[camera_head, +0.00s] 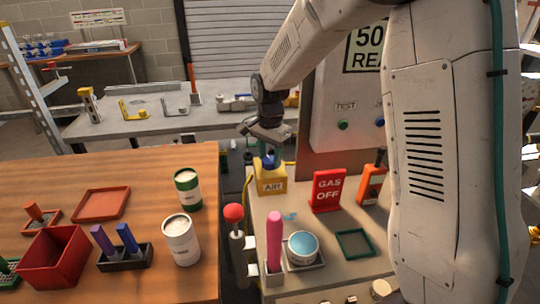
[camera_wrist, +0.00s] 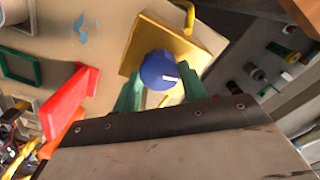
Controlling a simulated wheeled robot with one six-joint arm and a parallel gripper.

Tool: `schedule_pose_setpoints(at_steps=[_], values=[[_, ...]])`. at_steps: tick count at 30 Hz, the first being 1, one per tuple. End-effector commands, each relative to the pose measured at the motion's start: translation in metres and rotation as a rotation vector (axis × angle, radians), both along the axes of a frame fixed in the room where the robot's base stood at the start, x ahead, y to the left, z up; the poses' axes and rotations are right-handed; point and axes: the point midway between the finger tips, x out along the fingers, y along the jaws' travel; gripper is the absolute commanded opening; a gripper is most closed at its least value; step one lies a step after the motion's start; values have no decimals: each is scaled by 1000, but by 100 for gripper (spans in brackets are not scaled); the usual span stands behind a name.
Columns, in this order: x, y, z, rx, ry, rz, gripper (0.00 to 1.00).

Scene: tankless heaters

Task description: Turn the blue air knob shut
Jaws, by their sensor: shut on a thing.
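The blue air knob (camera_wrist: 158,70) sits on top of a yellow block marked AIR (camera_head: 271,182). In the wrist view the knob is round with a short white mark on its face, and the yellow block's face (camera_wrist: 205,45) lies behind it. My gripper (camera_wrist: 150,92) has a green finger on each side of the knob and is shut on it. In the head view my gripper (camera_head: 268,150) comes down onto the knob from above and hides part of it.
A red GAS OFF sign (camera_head: 327,190) and an orange device (camera_head: 372,184) stand to the right of the block. A red-topped lever (camera_head: 233,213) and a pink handle (camera_head: 274,240) stand in front. A wooden table (camera_head: 140,160) is at left.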

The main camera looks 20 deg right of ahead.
Motion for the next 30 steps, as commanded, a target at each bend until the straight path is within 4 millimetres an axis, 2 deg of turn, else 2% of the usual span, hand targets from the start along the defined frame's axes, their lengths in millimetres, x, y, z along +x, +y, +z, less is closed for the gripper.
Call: schedule_pose_setpoints(at_steps=[12, 29, 30], values=[[0, 1, 1, 1, -2, -192, 20], [0, 1, 1, 1, -2, -219, 20], [0, 1, 1, 1, -2, -219, 51]])
